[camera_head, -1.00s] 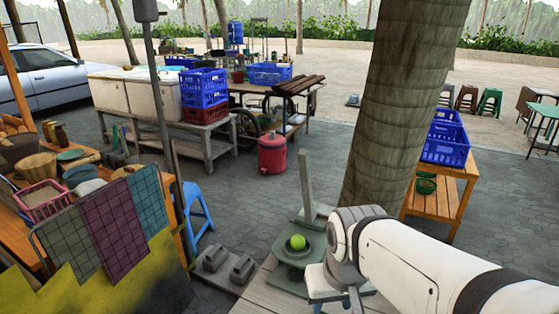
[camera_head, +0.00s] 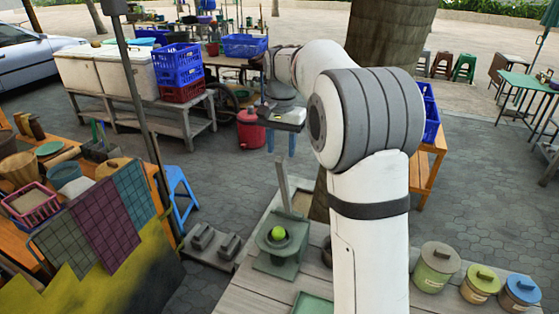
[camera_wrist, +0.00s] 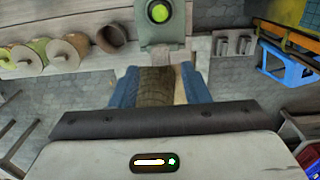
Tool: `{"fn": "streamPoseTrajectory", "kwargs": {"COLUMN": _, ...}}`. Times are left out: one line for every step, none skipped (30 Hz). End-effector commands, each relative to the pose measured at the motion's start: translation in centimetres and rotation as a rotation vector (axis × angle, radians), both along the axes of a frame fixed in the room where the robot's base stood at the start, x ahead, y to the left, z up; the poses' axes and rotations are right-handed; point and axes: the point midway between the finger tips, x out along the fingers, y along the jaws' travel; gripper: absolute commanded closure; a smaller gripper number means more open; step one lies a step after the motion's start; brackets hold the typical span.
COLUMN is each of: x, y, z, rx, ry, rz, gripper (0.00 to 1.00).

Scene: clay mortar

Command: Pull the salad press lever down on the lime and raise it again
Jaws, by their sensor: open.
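The grey-green press (camera_head: 277,266) stands on the plank table with its lever (camera_head: 283,185) upright behind the bowl. The green lime (camera_head: 279,232) sits in the press bowl. My gripper (camera_head: 281,143) is open, pointing down, with its blue fingers near and a little above the lever's top; the exact gap cannot be told. In the wrist view, the press (camera_wrist: 163,32) and lime (camera_wrist: 159,11) are at the top, beyond my open gripper (camera_wrist: 159,72).
Lidded jars (camera_head: 436,267) stand on the table at right. A tree trunk (camera_head: 388,38) rises behind my arm. Two dark blocks (camera_head: 215,240) lie on a low board left of the press. A red drum (camera_head: 250,130) stands beyond. Paving behind the press is clear.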

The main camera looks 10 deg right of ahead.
Motion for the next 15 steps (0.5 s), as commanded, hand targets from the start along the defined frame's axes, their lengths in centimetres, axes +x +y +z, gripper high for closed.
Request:
{"fn": "streamPoseTrajectory", "kwargs": {"x": 0.2, "y": 0.0, "z": -0.1, "rx": -0.001, "ry": 0.003, "rz": -0.004, "gripper": 0.58}}
{"fn": "streamPoseTrajectory", "kwargs": {"x": 0.3, "y": 0.0, "z": -0.3, "rx": 0.0, "ry": 0.004, "rz": -0.005, "gripper": 0.58}}
{"fn": "streamPoseTrajectory", "kwargs": {"x": 0.3, "y": 0.0, "z": -0.6, "rx": 0.0, "ry": 0.005, "rz": -0.006, "gripper": 0.58}}
{"fn": "streamPoseTrajectory", "kwargs": {"x": 0.3, "y": 0.0, "z": -1.0, "rx": 0.0, "ry": 0.006, "rz": -0.006, "gripper": 0.58}}
{"fn": "streamPoseTrajectory", "kwargs": {"x": 0.3, "y": 0.0, "z": -1.4, "rx": 0.0, "ry": 0.006, "rz": -0.006, "gripper": 0.58}}
{"fn": "streamPoseTrajectory", "kwargs": {"x": 0.2, "y": 0.0, "z": -2.0, "rx": 0.0, "ry": 0.007, "rz": -0.006, "gripper": 0.58}}
{"fn": "streamPoseTrajectory", "kwargs": {"x": 0.2, "y": 0.0, "z": -2.5, "rx": 0.0, "ry": 0.007, "rz": -0.005, "gripper": 0.58}}
{"fn": "streamPoseTrajectory", "kwargs": {"x": 0.2, "y": 0.0, "z": -3.0, "rx": 0.0, "ry": 0.007, "rz": -0.005, "gripper": 0.58}}
{"fn": "streamPoseTrajectory", "kwargs": {"x": 0.2, "y": 0.0, "z": -3.7, "rx": 0.0, "ry": 0.007, "rz": -0.005, "gripper": 0.58}}
{"fn": "streamPoseTrajectory", "kwargs": {"x": 0.2, "y": 0.1, "z": -4.2, "rx": 0.0, "ry": 0.006, "rz": -0.005, "gripper": 0.58}}
{"fn": "streamPoseTrajectory", "kwargs": {"x": 0.2, "y": 0.1, "z": -4.7, "rx": -0.001, "ry": 0.006, "rz": -0.005, "gripper": 0.58}}
{"fn": "streamPoseTrajectory", "kwargs": {"x": 0.2, "y": 0.1, "z": -5.2, "rx": 0.0, "ry": 0.005, "rz": -0.004, "gripper": 0.58}}
{"fn": "streamPoseTrajectory", "kwargs": {"x": 0.2, "y": 0.1, "z": -5.6, "rx": 0.0, "ry": 0.005, "rz": -0.004, "gripper": 0.58}}
{"fn": "streamPoseTrajectory", "kwargs": {"x": 0.2, "y": 0.1, "z": -6.0, "rx": 0.0, "ry": 0.005, "rz": -0.004, "gripper": 0.58}}
{"fn": "streamPoseTrajectory", "kwargs": {"x": 0.2, "y": 0.1, "z": -6.5, "rx": 0.0, "ry": 0.005, "rz": -0.004, "gripper": 0.58}}
